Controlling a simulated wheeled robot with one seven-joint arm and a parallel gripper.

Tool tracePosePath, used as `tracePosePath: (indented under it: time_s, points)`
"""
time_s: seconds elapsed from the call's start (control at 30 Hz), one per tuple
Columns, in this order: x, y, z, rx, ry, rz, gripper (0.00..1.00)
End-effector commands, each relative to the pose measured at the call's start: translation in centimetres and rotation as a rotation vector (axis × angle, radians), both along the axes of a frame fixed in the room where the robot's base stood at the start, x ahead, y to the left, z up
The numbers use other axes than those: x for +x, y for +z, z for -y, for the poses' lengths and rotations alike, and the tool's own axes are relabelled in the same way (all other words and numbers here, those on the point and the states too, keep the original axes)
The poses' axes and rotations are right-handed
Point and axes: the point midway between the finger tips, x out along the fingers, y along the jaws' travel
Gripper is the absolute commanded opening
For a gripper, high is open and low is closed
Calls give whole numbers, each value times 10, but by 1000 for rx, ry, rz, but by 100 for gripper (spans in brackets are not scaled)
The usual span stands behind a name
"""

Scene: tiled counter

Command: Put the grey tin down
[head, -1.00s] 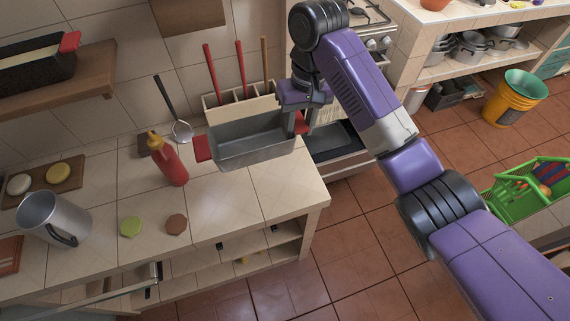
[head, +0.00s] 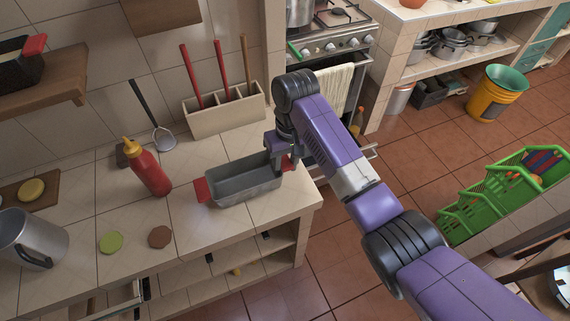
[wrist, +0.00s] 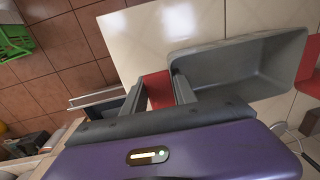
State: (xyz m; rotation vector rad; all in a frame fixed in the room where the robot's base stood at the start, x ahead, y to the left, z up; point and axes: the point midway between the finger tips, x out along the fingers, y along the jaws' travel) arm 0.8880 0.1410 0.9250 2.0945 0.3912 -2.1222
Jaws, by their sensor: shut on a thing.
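The grey tin (head: 243,184) is a loaf-shaped pan with red end handles, at the right end of the tiled counter (head: 190,228) in the head view. My gripper (head: 287,163) is at its right end. In the wrist view my gripper (wrist: 158,92) is shut on the tin's red handle, and the empty inside of the tin (wrist: 240,62) shows to the right. The tin looks level, on or just above the counter; I cannot tell whether its base touches.
A red bottle (head: 148,168) stands left of the tin. A green disc (head: 111,242) and a brown disc (head: 159,236) lie in front of it. A utensil holder (head: 225,112) stands behind. The counter's right edge is close to my gripper.

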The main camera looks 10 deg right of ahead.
Motion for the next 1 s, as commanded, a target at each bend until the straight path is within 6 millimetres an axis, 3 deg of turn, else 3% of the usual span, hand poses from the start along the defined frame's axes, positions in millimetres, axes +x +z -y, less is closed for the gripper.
tracePosePath:
  time_s: [0.37, 0.4, 0.5, 0.83, 1.0]
  points:
    - [0, -6, 0, 0, 0, 1, 0]
    - [0, -7, 0, 0, 0, 0, 36]
    - [0, -6, 0, 0, 0, 1, 55]
    - [0, -5, 0, 0, 0, 1, 56]
    - [2, 9, 1, 1, 1, 4, 56]
